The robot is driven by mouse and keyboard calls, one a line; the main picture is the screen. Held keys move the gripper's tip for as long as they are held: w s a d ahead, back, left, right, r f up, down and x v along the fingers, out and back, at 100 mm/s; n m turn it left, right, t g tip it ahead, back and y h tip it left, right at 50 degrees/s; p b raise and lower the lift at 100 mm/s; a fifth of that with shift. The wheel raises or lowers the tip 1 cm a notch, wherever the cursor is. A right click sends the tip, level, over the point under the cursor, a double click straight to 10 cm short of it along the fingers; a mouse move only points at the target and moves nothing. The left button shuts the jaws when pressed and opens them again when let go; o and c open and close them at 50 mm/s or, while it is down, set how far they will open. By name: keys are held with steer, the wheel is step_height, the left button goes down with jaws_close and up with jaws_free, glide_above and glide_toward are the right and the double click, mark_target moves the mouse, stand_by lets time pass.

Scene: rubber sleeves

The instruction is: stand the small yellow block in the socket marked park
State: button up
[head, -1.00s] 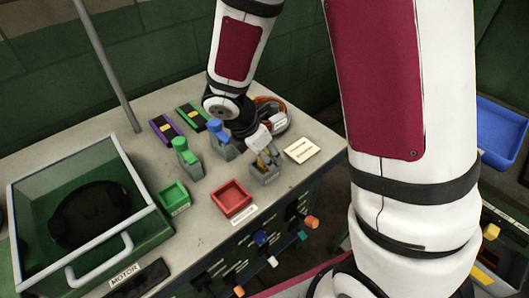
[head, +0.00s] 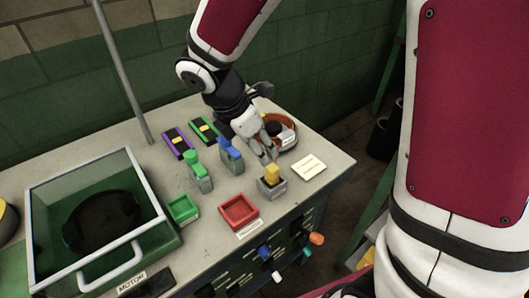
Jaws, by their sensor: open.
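The small yellow block (head: 272,171) stands upright in a grey socket (head: 272,188) near the front right of the bench. Its top part shows above the socket; its lower end is hidden inside. I cannot read any marking on this socket. My gripper (head: 267,157) is open and empty, its fingers just behind and slightly above the yellow block. A small gap seems to separate them, though touching is hard to rule out. A blue-topped block (head: 231,147) and a green-topped block (head: 194,160) stand in other grey sockets to the left.
A red tray (head: 239,224) and a green tray (head: 170,218) sit along the front. A cream card (head: 310,162) lies at right. An orange cable coil (head: 289,124) is behind the gripper. A glass-lidded box (head: 51,221) with a bar handle fills the left.

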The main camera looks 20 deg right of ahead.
steer(key=s+d+r+m+t+y, duration=0.1)
steer(key=s+d+r+m+y, duration=0.1)
steer(key=s+r+m, duration=0.5)
steer(key=s+d+r+m+t+y, duration=0.2)
steer(key=s+r+m, duration=0.4)
steer(key=s+m, duration=0.4)
steer(key=m, duration=0.4)
steer(key=shift+s+d+r+m+t, duration=0.25)
steer(key=shift+s+r+m+t, duration=0.05)
steer(key=shift+r, duration=0.1)
steer(key=shift+c, duration=0.5)
